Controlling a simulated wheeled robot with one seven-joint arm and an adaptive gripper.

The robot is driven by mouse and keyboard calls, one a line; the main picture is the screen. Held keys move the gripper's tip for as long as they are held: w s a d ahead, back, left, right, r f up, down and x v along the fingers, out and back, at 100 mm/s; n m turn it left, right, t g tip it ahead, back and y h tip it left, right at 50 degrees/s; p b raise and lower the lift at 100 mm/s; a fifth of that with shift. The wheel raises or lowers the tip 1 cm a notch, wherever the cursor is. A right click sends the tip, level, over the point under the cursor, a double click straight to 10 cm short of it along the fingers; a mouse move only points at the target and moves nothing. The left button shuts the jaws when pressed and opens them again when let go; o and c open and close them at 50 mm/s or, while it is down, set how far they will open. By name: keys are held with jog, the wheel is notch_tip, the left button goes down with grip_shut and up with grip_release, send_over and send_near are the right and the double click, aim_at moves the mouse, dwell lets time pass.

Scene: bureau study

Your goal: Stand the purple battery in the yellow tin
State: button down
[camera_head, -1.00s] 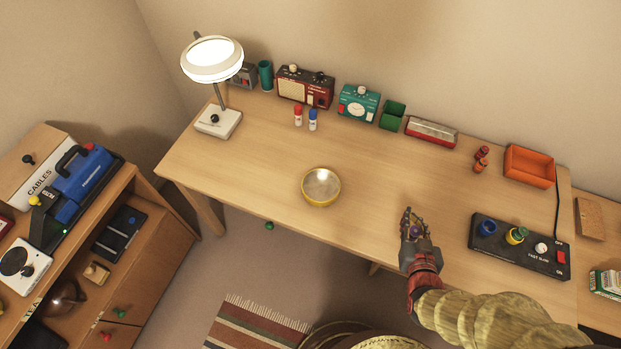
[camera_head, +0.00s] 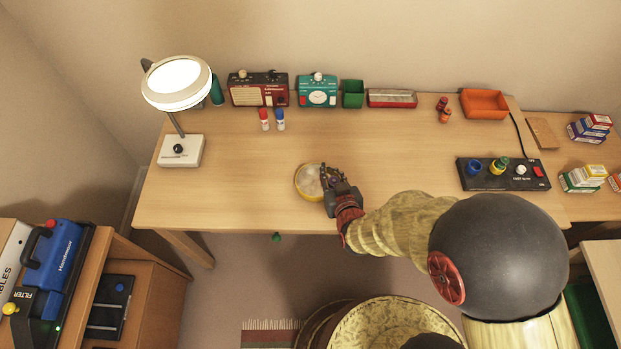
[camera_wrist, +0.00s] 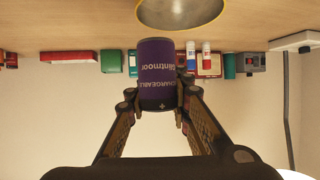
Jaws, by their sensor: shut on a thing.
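The purple battery (camera_wrist: 158,75) is held between the fingers of my gripper (camera_wrist: 158,98) in the wrist view, its printed label facing the camera. The yellow tin (camera_head: 307,183) is a round, shallow dish with a pale inside on the desk. My gripper (camera_head: 336,181) is at the tin's right edge in the head view and hides part of it. In the wrist view the tin (camera_wrist: 180,12) shows just beyond the battery's end. I cannot tell whether the battery touches the tin, and it is mostly hidden by my fingers in the head view.
Two small bottles, red-capped (camera_head: 264,119) and blue-capped (camera_head: 280,119), stand behind the tin. A lamp (camera_head: 181,150) stands at the left. The desk (camera_head: 230,190) left of the tin is clear.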

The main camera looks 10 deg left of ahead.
jog(key=w+a+f, duration=0.1)
jog(key=a+f, duration=0.1)
jog(key=w+a+f+b, duration=0.1)
jog(key=f, duration=0.1)
jog(key=w+a+f+b, duration=0.1)
jog(key=a+f, duration=0.1)
jog(key=shift+a+f, duration=0.25)
jog(key=shift+a, duration=0.1)
jog(key=shift+w+a+f+b, duration=0.15)
jog(key=shift+f+b, duration=0.75)
jog(key=shift+f, duration=0.7)
jog(key=shift+f, duration=0.1)
jog(key=shift+f, duration=0.15)
jog(key=c, duration=1.6)
grip_release()
